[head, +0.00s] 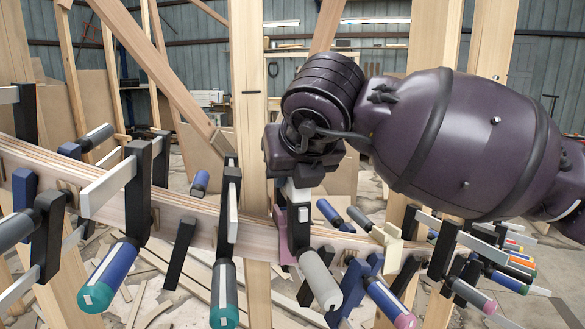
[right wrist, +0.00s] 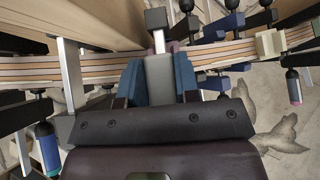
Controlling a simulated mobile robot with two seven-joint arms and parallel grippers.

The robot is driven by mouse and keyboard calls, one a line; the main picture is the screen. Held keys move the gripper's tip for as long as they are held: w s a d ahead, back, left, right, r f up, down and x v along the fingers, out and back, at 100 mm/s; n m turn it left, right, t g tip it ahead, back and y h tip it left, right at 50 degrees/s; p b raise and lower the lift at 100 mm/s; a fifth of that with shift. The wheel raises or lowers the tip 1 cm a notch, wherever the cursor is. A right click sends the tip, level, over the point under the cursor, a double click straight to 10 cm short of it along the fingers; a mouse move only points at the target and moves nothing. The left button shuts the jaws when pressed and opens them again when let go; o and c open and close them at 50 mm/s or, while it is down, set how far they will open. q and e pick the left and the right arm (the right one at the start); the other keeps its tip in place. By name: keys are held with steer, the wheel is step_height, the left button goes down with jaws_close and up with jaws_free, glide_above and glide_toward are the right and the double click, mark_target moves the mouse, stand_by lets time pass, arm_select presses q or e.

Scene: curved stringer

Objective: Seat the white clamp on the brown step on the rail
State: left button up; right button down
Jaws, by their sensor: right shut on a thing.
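The clamp with a pale grey-white handle (head: 319,279) has a black jaw (head: 298,232) and a light bar. My right gripper (head: 298,182) is shut on its upper end, from above the rail (head: 190,205). In the right wrist view a grey part of the clamp (right wrist: 160,78) sits between the blue fingers (right wrist: 160,88). The clamp hangs at the rail's front, beside a mauve-brown block (head: 281,236) that it partly covers. I cannot tell if this block is the brown step, or if the clamp touches it. My left gripper is out of view.
Several clamps with blue, green and pink handles line the rail on both sides, close to the held one. A cream block (head: 388,240) sits on the rail to the right. A wooden post (head: 247,110) stands behind the rail.

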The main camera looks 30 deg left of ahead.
steer(key=shift+f, duration=0.65)
steer(key=shift+f+b, duration=0.35)
steer(key=shift+f, duration=0.2)
steer(key=shift+f, duration=0.35)
steer(key=c, duration=0.8)
jaws_free()
steer(key=shift+f, duration=0.1)
